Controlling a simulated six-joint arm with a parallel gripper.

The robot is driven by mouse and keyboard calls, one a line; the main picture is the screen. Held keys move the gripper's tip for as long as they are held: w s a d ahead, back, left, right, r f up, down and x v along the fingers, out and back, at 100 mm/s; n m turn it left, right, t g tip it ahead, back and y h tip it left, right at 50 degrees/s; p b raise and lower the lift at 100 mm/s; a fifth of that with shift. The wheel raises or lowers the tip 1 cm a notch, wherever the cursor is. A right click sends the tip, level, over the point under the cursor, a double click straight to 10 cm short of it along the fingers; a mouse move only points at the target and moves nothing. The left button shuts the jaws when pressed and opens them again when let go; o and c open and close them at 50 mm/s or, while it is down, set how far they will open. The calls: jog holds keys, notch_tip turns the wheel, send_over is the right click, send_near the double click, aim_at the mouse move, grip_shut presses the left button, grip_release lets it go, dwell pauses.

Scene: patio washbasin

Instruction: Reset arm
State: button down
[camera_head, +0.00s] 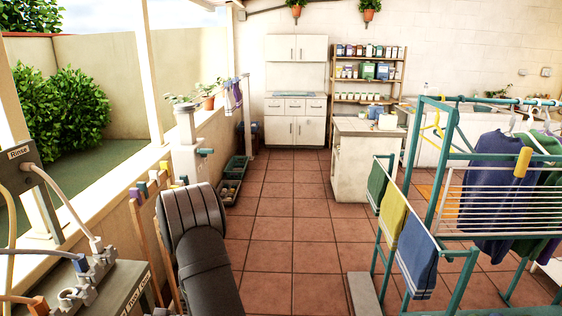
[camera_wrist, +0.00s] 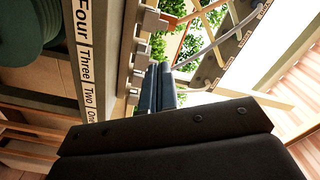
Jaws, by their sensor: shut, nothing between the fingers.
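My gripper (camera_wrist: 159,68) shows in the wrist view as two dark fingers, pressed together with nothing between them. The fingertips point towards a row of grey blocks on the labelled panel (camera_wrist: 92,70), which reads Four, Three, Two, One. I cannot tell whether they touch it; they look apart. In the head view my dark arm rises at the lower left, beside the panel (camera_head: 122,300), and my gripper cannot be made out there.
Hoses run from a post labelled Rinse (camera_head: 20,152) to the fittings at lower left. A teal drying rack (camera_head: 440,230) with clothes stands at right. Crates (camera_head: 232,168) lie along the low wall. A white cabinet (camera_head: 352,160) stands mid-right. The tiled floor between is clear.

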jog(key=shift+d+f+n, duration=0.2)
jog(key=shift+n, duration=1.05)
jog(key=shift+d+f+n, duration=0.15)
jog(key=shift+d+n, duration=0.1)
jog(key=shift+n, duration=1.05)
jog(key=shift+d+f+n, duration=0.2)
jog(key=shift+n, duration=1.05)
jog(key=c, duration=0.6)
grip_release()
jog(key=shift+c, duration=0.2)
jog(key=o, duration=0.6)
jog(key=s+n, duration=0.1)
jog(key=s, duration=0.1)
jog(key=shift+s+f, duration=0.15)
jog(key=shift+s, duration=0.2)
jog(key=shift+o, duration=0.2)
jog(key=s+n, duration=0.3)
jog(key=s, duration=0.3)
jog(key=a, duration=0.9)
jog(key=shift+s+a+f, duration=0.15)
